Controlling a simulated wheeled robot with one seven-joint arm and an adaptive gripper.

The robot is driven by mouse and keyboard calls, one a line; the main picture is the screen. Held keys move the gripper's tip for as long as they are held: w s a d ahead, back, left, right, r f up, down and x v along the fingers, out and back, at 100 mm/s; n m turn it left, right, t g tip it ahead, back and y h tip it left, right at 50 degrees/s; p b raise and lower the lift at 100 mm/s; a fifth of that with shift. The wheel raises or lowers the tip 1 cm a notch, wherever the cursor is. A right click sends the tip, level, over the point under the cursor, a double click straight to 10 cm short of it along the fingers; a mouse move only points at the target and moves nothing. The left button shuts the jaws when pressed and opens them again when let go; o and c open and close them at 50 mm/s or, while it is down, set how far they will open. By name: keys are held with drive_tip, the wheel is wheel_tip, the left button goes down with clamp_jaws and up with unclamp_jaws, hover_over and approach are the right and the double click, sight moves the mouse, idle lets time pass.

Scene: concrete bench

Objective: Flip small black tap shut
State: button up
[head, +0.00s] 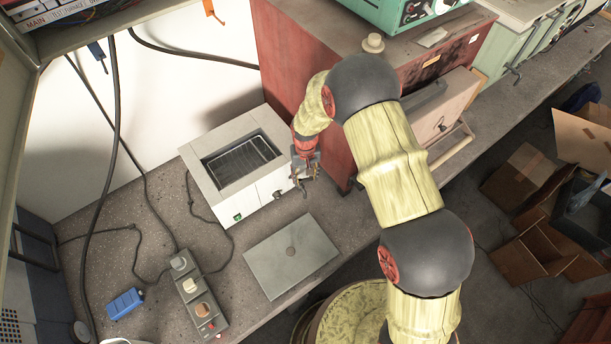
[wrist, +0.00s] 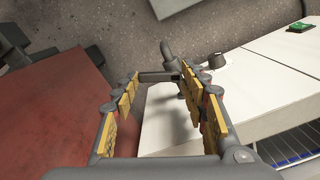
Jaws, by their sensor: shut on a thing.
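The small black tap (wrist: 172,77) shows in the wrist view between my fingertips, as a dark lever lying across the gap. A grey curved spout (wrist: 168,48) stands just beyond it, by the wall of the white bath (head: 238,162). My gripper (wrist: 163,78) is shut on the tap, with its yellow-padded fingers on either side of the lever. In the head view my gripper (head: 307,178) is at the bath's right end and hides the tap. The fingers partly cover where the lever joins its body.
A black knob (wrist: 217,61) and a green switch (wrist: 300,26) are on the bath's front. A red cabinet (wrist: 45,115) stands close beside my gripper. A flat grey plate (head: 290,256) lies on the bench in front. A power strip (head: 197,295) lies to the left.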

drive_tip(key=c, duration=0.5)
drive_tip(key=shift+w+a+n+b, duration=0.1)
drive_tip(key=shift+w+n+b, duration=0.15)
drive_tip(key=shift+n+b, duration=0.6)
drive_tip(key=shift+w+a+n, duration=0.1)
drive_tip(key=shift+w+n, duration=0.1)
drive_tip(key=shift+n, duration=1.45)
drive_tip(key=o, duration=1.2)
drive_tip(key=shift+c, duration=0.2)
wheel_tip(320, 180, up, 12)
